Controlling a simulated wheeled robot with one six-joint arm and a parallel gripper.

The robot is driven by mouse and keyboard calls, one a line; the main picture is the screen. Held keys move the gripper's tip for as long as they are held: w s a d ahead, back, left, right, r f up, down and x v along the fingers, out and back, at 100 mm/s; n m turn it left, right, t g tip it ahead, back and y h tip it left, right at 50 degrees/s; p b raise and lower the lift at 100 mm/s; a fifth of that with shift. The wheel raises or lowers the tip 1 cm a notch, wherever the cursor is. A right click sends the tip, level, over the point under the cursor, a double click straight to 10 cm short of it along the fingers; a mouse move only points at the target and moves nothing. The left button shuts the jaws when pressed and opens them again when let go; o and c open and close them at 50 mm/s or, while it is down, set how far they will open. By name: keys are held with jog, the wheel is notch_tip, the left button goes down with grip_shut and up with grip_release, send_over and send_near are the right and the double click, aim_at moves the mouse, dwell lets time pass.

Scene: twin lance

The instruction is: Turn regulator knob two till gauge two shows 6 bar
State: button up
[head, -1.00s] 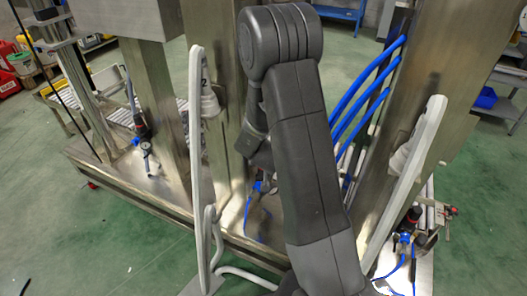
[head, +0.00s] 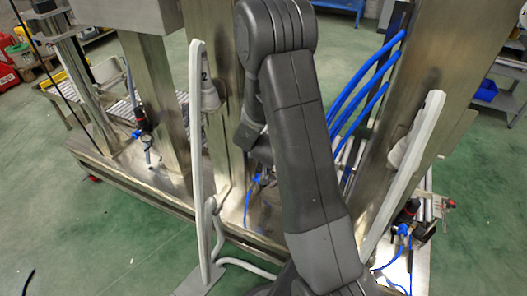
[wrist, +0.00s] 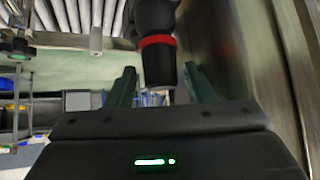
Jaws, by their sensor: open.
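A black regulator knob (wrist: 158,68) with a red ring shows at the top centre of the wrist view, its end pointing towards me. My gripper (wrist: 162,80) is open, with one green finger to each side of the knob. I cannot tell whether either finger touches it. In the head view my arm hides the gripper and most of the middle regulator; only its blue fittings (head: 256,180) show beside the arm. A white cone marked 2 (head: 208,92) is above it on the steel frame. No readable dial of gauge two shows in either view.
Another regulator (head: 140,122) stands at the left and one (head: 406,212) at the right of the steel base. White upright guards (head: 198,150) and (head: 415,150) flank my arm. Blue hoses (head: 360,95) run behind it. A steel surface (wrist: 270,60) is close right of my gripper.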

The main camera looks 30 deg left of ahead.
jog(key=shift+a+f+n+y+b, duration=0.1)
jog(key=shift+f+n+y+b, duration=0.25)
jog(key=shift+b, duration=1.3)
jog(key=n+g+y+b, duration=0.1)
jog(key=n+b, duration=0.1)
jog(key=b, duration=0.5)
jog(key=shift+g, duration=0.3)
